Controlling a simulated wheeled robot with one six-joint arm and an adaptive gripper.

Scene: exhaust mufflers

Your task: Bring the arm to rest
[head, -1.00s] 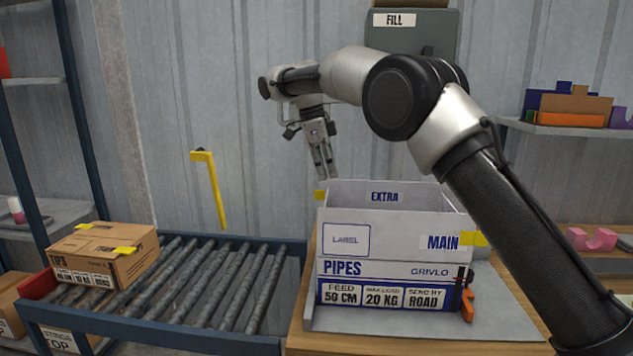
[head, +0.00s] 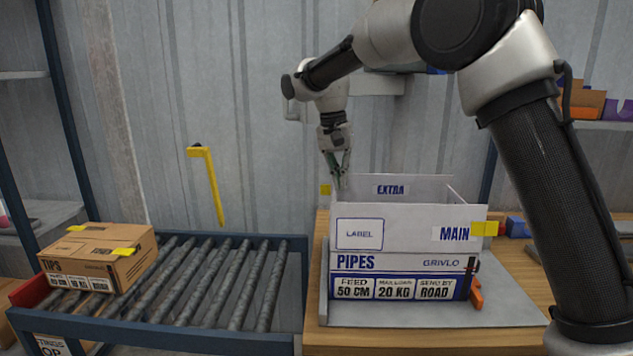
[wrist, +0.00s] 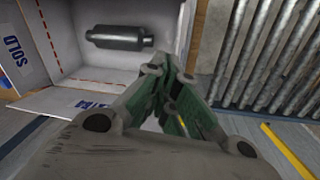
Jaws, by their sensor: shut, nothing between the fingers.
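My gripper (head: 341,174) is shut and empty. In the head view it hangs pointing down at the back left corner of the white open box (head: 357,263), with its tips close to the rim. I cannot tell whether the tips touch the box. In the wrist view the shut fingers (wrist: 168,105) show beside the box wall, and a dark grey muffler (wrist: 118,37) lies inside the box. In the head view the box's front wall hides the muffler.
A roller conveyor (head: 225,285) with a cardboard box (head: 97,255) stands at the left. The white box sits on a grey plate on a wooden table (head: 420,342). A yellow bracket (head: 206,180) is behind the conveyor. An orange clamp (head: 475,293) is at the box's right front corner.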

